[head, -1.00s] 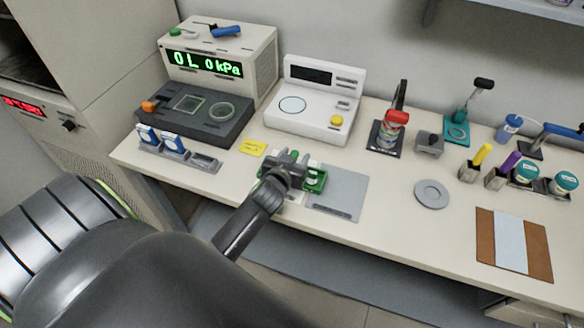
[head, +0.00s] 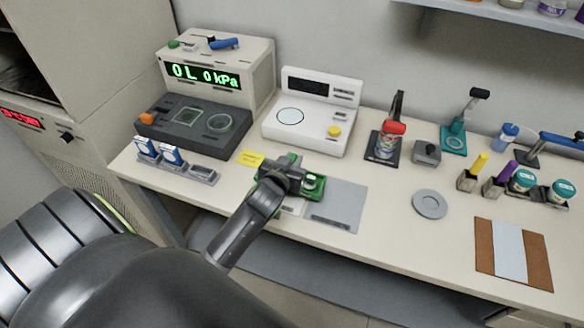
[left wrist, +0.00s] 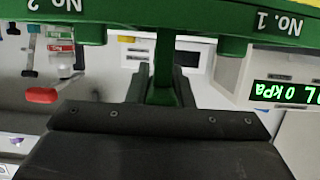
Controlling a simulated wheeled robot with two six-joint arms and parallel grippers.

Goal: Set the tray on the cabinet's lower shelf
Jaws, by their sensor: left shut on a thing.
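The green tray (head: 314,186) is at the front middle of the bench in the head view, mostly hidden behind my left gripper (head: 288,178). In the left wrist view the tray (left wrist: 195,12) runs across the top, with upside-down labels No. 1 and No. 2. My left gripper is shut on the tray's green middle part, also seen in the left wrist view (left wrist: 163,85). The tray seems held just above the bench. A beige cabinet (head: 85,70) stands at the far left, with a dark opening at its edge; its lower shelf cannot be made out. My right gripper is not in view.
A dark device (head: 195,128) and a white instrument (head: 312,112) stand behind the tray. Bottles and stands fill the right side. A wall shelf (head: 500,15) is above.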

